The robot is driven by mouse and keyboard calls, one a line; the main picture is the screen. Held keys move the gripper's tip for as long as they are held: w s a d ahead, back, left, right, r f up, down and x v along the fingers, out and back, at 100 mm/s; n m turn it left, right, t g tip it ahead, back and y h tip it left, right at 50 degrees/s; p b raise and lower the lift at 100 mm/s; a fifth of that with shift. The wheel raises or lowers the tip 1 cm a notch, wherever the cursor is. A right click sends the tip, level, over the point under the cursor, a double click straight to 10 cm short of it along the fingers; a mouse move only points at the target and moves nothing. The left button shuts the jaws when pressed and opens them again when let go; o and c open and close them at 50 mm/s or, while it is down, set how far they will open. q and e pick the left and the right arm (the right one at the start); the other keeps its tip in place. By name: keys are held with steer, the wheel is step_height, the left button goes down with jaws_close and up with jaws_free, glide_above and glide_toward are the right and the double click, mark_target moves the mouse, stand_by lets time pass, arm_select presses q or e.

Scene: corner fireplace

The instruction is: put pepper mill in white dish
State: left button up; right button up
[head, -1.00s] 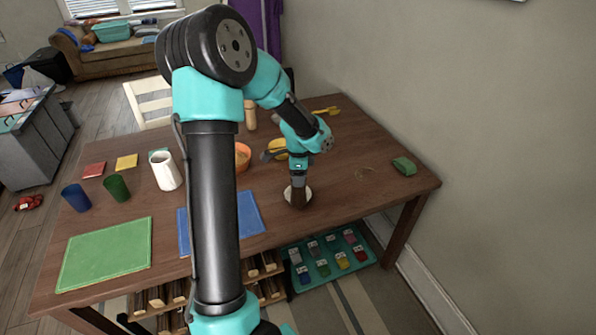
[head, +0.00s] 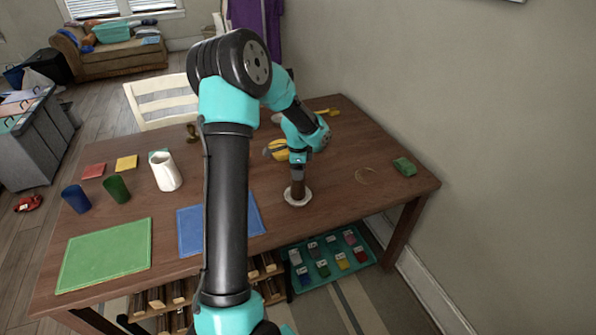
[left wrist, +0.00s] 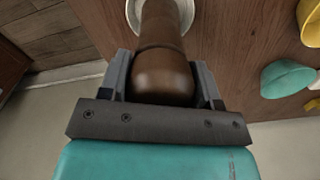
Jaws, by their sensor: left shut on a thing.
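The brown wooden pepper mill (head: 298,188) stands upright over the middle of the small round white dish (head: 298,203), near the table's front edge. Its foot appears to be within the dish's rim; I cannot tell whether it touches. My left gripper (head: 298,172) is shut on the upper part of the mill from above. In the left wrist view the mill (left wrist: 163,65) sits between both fingers, and part of the white dish (left wrist: 131,14) shows beyond it. My right gripper is not in view.
On the wooden table (head: 340,190) are a white jug (head: 165,171), a green cup (head: 116,189), a blue cup (head: 76,198), a green mat (head: 104,254), a blue mat (head: 190,232) and a green sponge (head: 404,166). A yellow thing (head: 277,150) lies behind my gripper.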

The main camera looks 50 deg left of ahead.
arm_select(q)
steer(key=shift+f, duration=0.65)
steer(key=o, duration=1.3)
step_height(320, 180, up, 12)
steer(key=shift+r, duration=0.15)
